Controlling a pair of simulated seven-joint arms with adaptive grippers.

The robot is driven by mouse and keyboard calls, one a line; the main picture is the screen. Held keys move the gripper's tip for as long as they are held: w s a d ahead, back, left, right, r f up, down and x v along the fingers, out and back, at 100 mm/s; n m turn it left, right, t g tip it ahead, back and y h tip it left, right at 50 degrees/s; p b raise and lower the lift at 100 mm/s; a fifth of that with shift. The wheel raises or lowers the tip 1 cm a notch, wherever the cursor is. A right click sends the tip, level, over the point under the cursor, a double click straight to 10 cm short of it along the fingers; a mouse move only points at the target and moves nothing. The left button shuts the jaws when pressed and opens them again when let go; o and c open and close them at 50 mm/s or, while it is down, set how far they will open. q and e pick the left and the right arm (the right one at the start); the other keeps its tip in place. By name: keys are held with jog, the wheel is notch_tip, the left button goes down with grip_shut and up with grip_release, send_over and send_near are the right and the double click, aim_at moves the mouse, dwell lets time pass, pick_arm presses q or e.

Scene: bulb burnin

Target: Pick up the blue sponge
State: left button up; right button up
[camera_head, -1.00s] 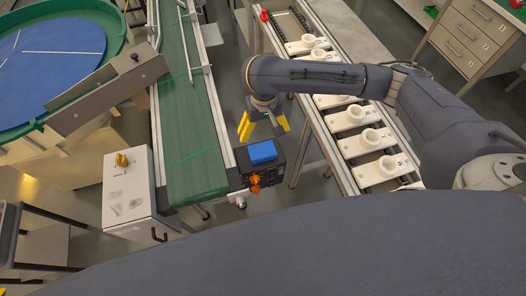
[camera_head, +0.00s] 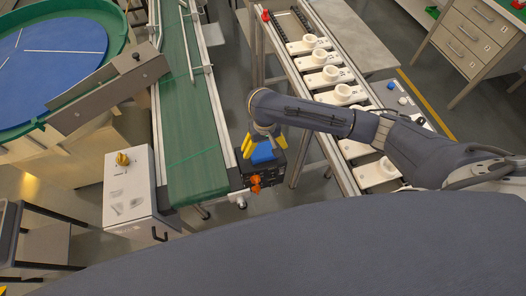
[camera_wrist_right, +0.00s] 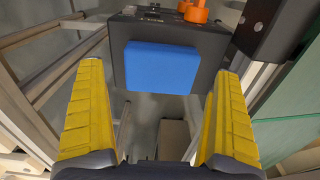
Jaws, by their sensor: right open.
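The blue sponge (camera_head: 263,153) lies on top of a small dark box at the near end of the green conveyor. In the right wrist view the sponge (camera_wrist_right: 161,67) shows whole, ahead of and between the two yellow fingers. My right gripper (camera_head: 262,144) is over the sponge in the head view and hides part of it. In the wrist view the right gripper (camera_wrist_right: 158,110) is open, with empty space between its fingers, and I see no contact with the sponge. My left gripper is not in view.
The dark box (camera_wrist_right: 215,48) carries orange knobs (camera_wrist_right: 197,10). The green conveyor (camera_head: 193,130) runs along its left side. A rail with several white holders (camera_head: 343,95) stands to the right.

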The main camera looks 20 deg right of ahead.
aim_at(264, 152)
jog(key=shift+a+f, duration=0.1)
jog(key=shift+f, duration=2.5)
jog(key=c, duration=0.6)
jog(key=shift+c, duration=0.3)
jog(key=shift+w+r, duration=0.1)
notch_tip(264, 152, up, 20)
